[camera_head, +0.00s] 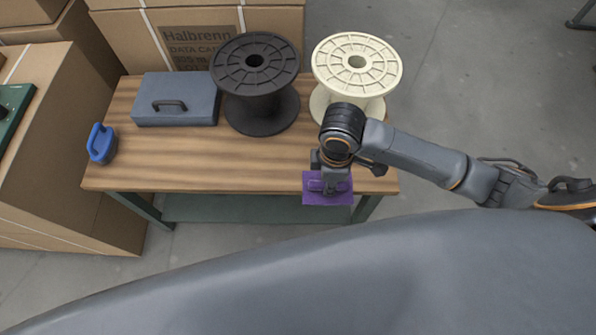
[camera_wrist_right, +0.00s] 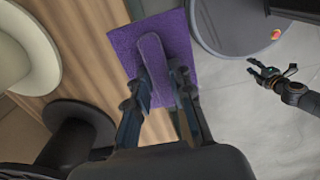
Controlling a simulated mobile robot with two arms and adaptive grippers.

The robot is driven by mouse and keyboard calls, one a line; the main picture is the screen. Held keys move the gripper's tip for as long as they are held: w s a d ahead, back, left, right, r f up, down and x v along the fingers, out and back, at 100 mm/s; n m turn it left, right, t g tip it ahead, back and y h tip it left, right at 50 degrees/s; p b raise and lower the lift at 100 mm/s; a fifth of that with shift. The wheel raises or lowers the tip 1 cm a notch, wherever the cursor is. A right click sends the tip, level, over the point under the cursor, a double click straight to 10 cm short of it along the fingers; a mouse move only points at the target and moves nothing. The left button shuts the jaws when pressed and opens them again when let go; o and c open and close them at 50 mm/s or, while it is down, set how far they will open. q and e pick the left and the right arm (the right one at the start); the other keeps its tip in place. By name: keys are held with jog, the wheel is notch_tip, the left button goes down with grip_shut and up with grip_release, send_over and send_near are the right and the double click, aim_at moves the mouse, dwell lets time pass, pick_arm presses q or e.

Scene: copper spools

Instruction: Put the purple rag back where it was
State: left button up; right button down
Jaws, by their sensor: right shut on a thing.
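The purple rag (camera_head: 314,198) shows at the front right edge of the wooden table, beneath my right gripper (camera_head: 331,188). In the right wrist view the rag (camera_wrist_right: 124,42) is a flat square with a raised purple ridge, and the fingers of my right gripper (camera_wrist_right: 160,85) are shut on that ridge. Part of the rag reaches past the table's front edge. I cannot tell whether it touches the tabletop. My left gripper (camera_wrist_right: 272,76) shows at the right of the right wrist view, its fingers apart and empty, over the grey floor.
The table (camera_head: 215,160) holds a black spool (camera_head: 257,85), a cream spool (camera_head: 355,65), a grey case (camera_head: 172,100) and a blue-handled thing (camera_head: 101,143). Cardboard boxes (camera_head: 60,140) stand left and behind. The table's front middle is clear.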

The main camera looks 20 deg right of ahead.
jog(key=w+f, duration=0.2)
jog(key=w, duration=0.1)
jog(key=w+a+f, duration=0.1)
jog(key=w+f, duration=0.2)
jog(key=w, duration=0.1)
jog(key=w+a+f+b, duration=0.1)
jog(key=w+f, duration=0.2)
jog(key=w, duration=0.1)
jog(key=shift+a+f, duration=0.1)
jog(key=shift+f, duration=0.1)
jog(key=shift+w+f+b, duration=0.2)
jog(key=shift+f+b, duration=0.1)
jog(key=shift+f, duration=1.45)
jog(key=shift+f, duration=0.15)
jog(key=c, duration=1.2)
grip_release()
notch_tip(320, 180, up, 12)
jog(key=shift+r+p, duration=0.2)
jog(key=shift+p, duration=0.4)
